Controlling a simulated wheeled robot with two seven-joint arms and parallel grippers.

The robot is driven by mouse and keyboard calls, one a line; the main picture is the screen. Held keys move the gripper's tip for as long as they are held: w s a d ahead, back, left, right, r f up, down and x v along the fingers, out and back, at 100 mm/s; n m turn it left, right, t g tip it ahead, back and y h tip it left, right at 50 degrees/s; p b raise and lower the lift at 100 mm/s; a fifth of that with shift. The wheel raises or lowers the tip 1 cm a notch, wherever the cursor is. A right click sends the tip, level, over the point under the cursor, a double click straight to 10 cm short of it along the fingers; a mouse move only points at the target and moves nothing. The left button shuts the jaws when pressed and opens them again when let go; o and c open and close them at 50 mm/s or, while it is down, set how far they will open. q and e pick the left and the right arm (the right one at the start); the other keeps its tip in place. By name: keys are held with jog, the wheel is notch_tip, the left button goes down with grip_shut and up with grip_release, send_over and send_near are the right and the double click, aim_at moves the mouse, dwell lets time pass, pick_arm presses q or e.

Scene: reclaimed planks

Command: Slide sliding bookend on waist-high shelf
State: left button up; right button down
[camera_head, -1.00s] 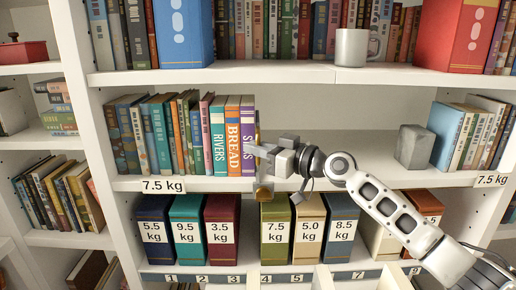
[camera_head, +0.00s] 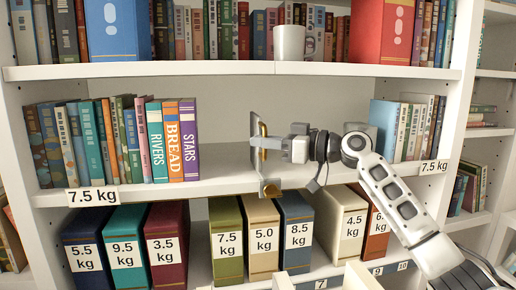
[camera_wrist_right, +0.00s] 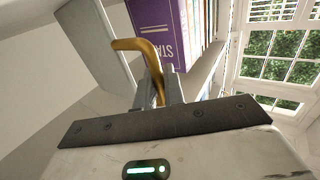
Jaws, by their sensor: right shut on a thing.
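The sliding bookend (camera_head: 255,128) is a thin upright grey plate with a brass handle, on the waist-high shelf (camera_head: 220,180). A brass piece (camera_head: 270,190) shows below it at the shelf's front edge. My right gripper (camera_head: 268,143) comes in from the right and is shut on the handle. In the right wrist view the curved brass handle (camera_wrist_right: 150,62) runs between the fingers, with the grey plate (camera_wrist_right: 95,45) beside it. A clear gap separates the bookend from the purple STARS book (camera_head: 191,140) to its left. My left gripper is not in view.
A row of books (camera_head: 90,140) ends at STARS on the left. A grey block (camera_head: 362,128), partly behind my arm, stands beside books (camera_head: 415,125) at the right. Weight-labelled boxes (camera_head: 228,240) stand below. A mug (camera_head: 289,43) is on the shelf above.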

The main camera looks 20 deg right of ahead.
jog(key=c, duration=1.6)
grip_release()
jog(key=shift+s+d, duration=0.1)
jog(key=shift+s+d+f, duration=0.1)
jog(key=shift+s+d, duration=0.1)
jog(key=shift+d, duration=0.05)
pick_arm(q)
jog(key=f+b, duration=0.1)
jog(key=b, duration=0.3)
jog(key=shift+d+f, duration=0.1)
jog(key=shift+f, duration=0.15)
pick_arm(e)
jog(key=v, duration=1.5)
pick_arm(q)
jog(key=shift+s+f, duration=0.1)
pick_arm(e)
jog(key=shift+s, duration=0.1)
